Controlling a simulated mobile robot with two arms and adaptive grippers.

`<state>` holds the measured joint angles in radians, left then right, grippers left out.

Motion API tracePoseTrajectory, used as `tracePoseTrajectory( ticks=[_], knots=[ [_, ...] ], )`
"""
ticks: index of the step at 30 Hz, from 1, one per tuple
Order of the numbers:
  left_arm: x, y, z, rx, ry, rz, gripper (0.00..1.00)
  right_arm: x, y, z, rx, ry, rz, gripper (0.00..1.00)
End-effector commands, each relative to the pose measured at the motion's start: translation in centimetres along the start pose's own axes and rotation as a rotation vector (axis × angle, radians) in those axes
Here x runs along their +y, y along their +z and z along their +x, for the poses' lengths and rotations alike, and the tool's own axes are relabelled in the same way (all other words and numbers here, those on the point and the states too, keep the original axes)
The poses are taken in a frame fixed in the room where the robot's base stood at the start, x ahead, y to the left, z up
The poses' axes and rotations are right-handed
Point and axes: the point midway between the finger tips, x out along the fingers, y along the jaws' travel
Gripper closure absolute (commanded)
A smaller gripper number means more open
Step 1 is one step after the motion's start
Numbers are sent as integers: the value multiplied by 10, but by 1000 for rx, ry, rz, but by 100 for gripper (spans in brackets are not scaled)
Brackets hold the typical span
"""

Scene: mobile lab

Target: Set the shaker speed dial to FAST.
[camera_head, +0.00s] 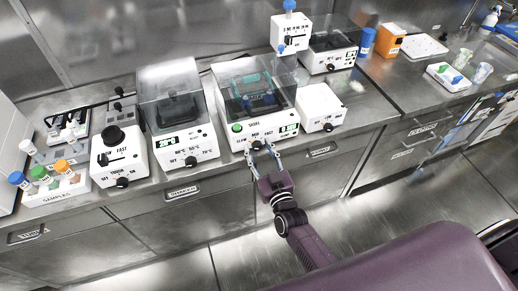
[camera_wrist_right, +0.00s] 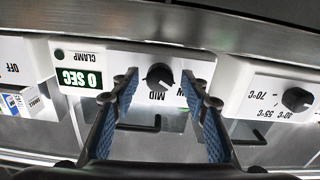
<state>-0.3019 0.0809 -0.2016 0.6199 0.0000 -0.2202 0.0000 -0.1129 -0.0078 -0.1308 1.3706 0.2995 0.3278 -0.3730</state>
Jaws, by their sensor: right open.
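The shaker (camera_head: 275,119) is a white box with a clear lid, a green button and a green display, standing at the middle of the bench. Its black speed dial (camera_wrist_right: 159,76) is on the front panel, above the MID label in the upside-down right wrist view. SLOW, MID and FAST show on the panel in the head view. My right gripper (camera_head: 259,149) is open at the shaker's front, with one blue-padded finger on each side of the dial in the wrist view (camera_wrist_right: 160,78). I cannot tell whether the fingers touch it. My left gripper is not in view.
A heater (camera_head: 193,147) with its own temperature knob (camera_wrist_right: 297,99) stands beside the shaker. A small white box (camera_head: 321,104) is on the other side. A vortex mixer (camera_head: 112,163) and a sample rack (camera_head: 58,189) are at the left. Drawers line the bench front.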

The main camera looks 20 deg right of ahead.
Motion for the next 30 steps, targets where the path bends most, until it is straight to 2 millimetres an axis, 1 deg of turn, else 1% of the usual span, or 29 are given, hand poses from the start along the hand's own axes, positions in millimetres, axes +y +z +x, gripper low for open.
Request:
tracePoseTrajectory(
  ticks=[5, 8, 15, 17, 23, 30],
  knots=[
    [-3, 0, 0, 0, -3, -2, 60, 0, 0, 0, -1, 0, 0, 58],
    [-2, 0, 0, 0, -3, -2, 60, 0, 0, 0, -1, 0, 0, 68],
    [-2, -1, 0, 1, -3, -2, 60, 0, 0, 0, -1, 0, 0, 95],
    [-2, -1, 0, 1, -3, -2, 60, 0, 0, 0, -1, -1, 0, 100],
    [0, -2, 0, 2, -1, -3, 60, 0, 1, 0, -1, -1, 12, 100],
    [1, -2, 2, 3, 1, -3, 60, 0, 1, 0, -1, -1, 104, 100]
  ],
)
